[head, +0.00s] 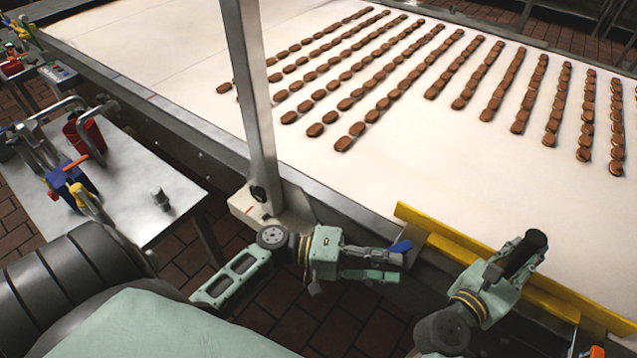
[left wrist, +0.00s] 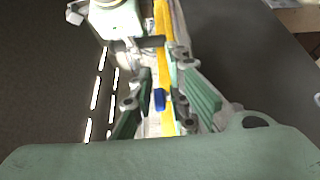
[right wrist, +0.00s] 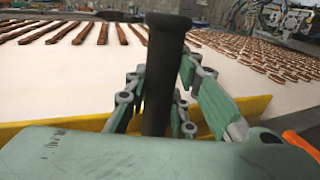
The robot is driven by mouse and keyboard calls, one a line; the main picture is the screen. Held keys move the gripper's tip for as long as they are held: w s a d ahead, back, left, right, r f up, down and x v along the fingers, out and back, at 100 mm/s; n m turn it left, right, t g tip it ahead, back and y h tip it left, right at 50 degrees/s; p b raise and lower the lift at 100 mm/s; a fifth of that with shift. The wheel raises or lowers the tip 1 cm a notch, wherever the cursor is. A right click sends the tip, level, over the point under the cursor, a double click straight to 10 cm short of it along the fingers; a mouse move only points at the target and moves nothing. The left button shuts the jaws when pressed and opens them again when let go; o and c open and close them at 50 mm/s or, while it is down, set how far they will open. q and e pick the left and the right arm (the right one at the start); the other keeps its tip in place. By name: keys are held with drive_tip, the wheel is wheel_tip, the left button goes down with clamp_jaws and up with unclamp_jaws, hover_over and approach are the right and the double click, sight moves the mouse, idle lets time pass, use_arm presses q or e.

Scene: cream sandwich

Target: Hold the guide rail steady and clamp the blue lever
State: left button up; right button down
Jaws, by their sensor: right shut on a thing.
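The yellow guide rail (head: 450,241) runs along the near edge of the conveyor. It also shows in the left wrist view (left wrist: 161,40) and the right wrist view (right wrist: 262,105). The small blue lever (head: 401,246) is at the rail's left end. My left gripper (head: 402,265) is open beside the lever. In the left wrist view the blue lever (left wrist: 160,99) appears between its spread fingers, with no visible contact. My right gripper (right wrist: 160,110) is shut on an upright black handle (right wrist: 166,45) at the rail. Where the handle joins the rail is hidden.
The white conveyor (head: 330,190) carries rows of brown biscuits (head: 400,85). A metal post (head: 250,90) stands left of my left gripper. A grey side table (head: 130,215) with clamps and a red cup (head: 85,135) is further left.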

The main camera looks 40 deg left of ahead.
use_arm(q)
drive_tip(key=s+a+n+t+y, duration=0.3)
drive_tip(key=s+a+t, duration=0.1)
drive_tip(key=s+a, duration=0.4)
drive_tip(key=s+f+g+y, duration=0.2)
drive_tip(key=s+f+y, duration=0.1)
drive_tip(key=f, duration=1)
drive_tip(key=s+f+g+y, duration=0.3)
drive_tip(key=s+f, duration=0.1)
drive_tip(key=f, duration=1)
drive_tip(key=shift+d+f, duration=0.2)
drive_tip(key=shift+d, duration=0.25)
